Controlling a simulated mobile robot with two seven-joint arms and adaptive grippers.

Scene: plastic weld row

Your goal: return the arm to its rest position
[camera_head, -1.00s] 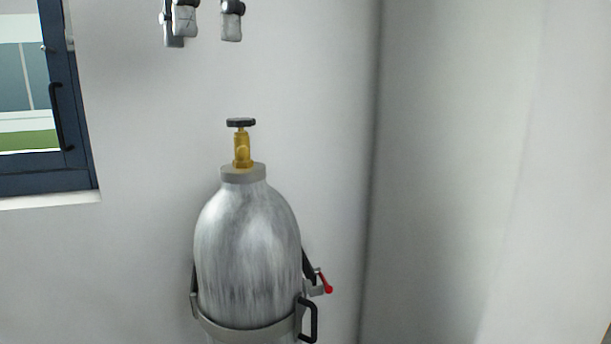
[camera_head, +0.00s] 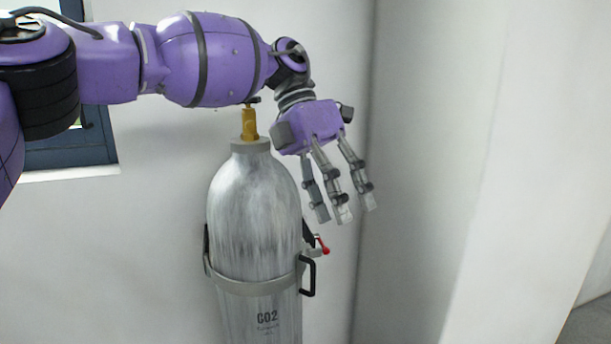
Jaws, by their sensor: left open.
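My left arm (camera_head: 205,60) is purple and comes in from the left across the top of the head view. My left gripper (camera_head: 342,207) hangs at its end with its fingers pointing down, apart and empty. It is to the right of the upper part of a silver gas cylinder (camera_head: 252,205) marked CO2. The right gripper is not in view.
A bracket with a band (camera_head: 255,287), a black handle and a red-tipped lever (camera_head: 322,245) surrounds the cylinder at the wall. A dark-framed window (camera_head: 75,150) is at the left, partly behind my arm. A wall corner stands at the right.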

